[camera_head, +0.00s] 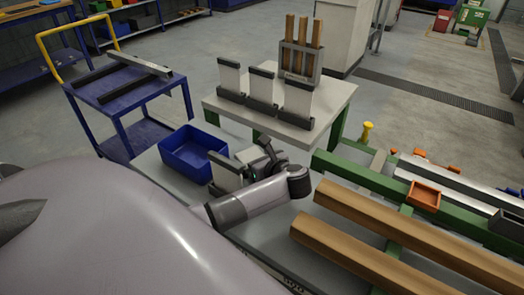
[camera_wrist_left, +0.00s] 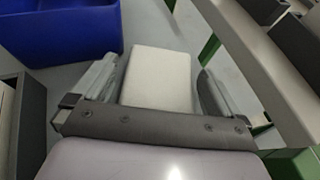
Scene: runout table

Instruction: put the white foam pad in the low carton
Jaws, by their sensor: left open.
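A pale white block (camera_wrist_left: 158,78), which looks like the white foam pad, lies between the two fingers of my left gripper (camera_wrist_left: 156,86) in the left wrist view. The fingers are apart, with gaps on both sides of the block. In the head view my left gripper (camera_head: 262,158) is over the grey table, just right of a blue bin; a small pale patch (camera_head: 247,154) beside it may be the same pad, mostly hidden by the gripper. I cannot make out a low carton for certain. My right gripper is not in view.
The open blue bin (camera_head: 193,153) stands left of my gripper; it also shows in the wrist view (camera_wrist_left: 62,30). A white panel in a dark holder (camera_head: 226,174) stands close by. Several similar holders stand on the white table (camera_head: 225,108) behind. Wooden beams (camera_head: 400,232) lie right.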

